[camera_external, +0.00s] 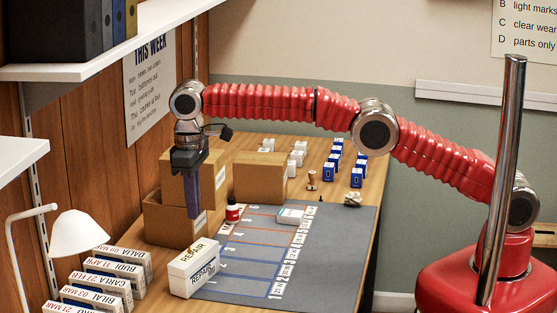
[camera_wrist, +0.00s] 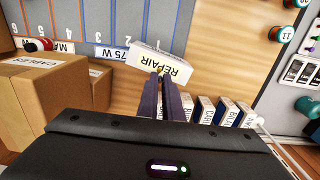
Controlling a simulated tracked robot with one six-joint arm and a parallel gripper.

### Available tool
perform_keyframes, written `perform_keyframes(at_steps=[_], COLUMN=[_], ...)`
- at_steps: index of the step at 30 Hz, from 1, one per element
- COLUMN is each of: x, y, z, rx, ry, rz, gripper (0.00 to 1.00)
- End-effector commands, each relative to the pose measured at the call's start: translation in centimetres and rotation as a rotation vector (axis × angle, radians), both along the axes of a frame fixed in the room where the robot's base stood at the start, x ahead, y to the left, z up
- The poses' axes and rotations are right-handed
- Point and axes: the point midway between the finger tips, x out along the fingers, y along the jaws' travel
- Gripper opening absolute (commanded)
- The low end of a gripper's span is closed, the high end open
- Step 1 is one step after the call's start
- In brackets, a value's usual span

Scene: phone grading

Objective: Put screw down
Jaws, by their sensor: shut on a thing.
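My gripper (camera_external: 194,216) points straight down at the left of the table, above the white REPAIR box (camera_external: 182,281). In the wrist view, my gripper's (camera_wrist: 159,74) two dark fingers are close together, their tips over the REPAIR box (camera_wrist: 142,56). A tiny yellowish spot shows at the tips; I take it for the screw (camera_wrist: 160,70), shut between them. The screw is too small to make out clearly, and I cannot tell whether it touches the box. In the external view it cannot be told apart from the box top.
Cardboard boxes (camera_external: 168,222) stand close behind my gripper. A row of white named boxes (camera_external: 103,287) and a lamp (camera_external: 80,232) are at the front left. The grey mat (camera_external: 330,255) has a red-and-black bottle (camera_external: 233,211) and a pale phone-like item (camera_external: 290,215). Its front is clear.

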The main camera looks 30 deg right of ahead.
Motion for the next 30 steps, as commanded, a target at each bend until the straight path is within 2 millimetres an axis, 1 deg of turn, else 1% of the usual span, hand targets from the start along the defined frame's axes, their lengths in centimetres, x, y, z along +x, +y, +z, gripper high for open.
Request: perform_keyframes(at_steps=[5,9,12,15,24,26,30], x=[-0.1,0.0,0.0,0.0,0.0,0.0,0.0], y=[-0.1,-0.1,-0.1,0.0,0.0,-0.1,-0.1], z=[-2.0,-4.3,-5.3,-5.7,-5.9,-6.3,-8.1], rx=[-0.003,-0.003,-0.001,0.0,-0.001,-0.001,-0.003], ry=[0.001,0.001,0.001,0.0,0.001,0.001,0.001], rz=[0.0,0.0,0.0,0.0,0.0,0.0,0.0], gripper=[0.0,0.0,0.0,0.0,0.0,0.0,0.0])
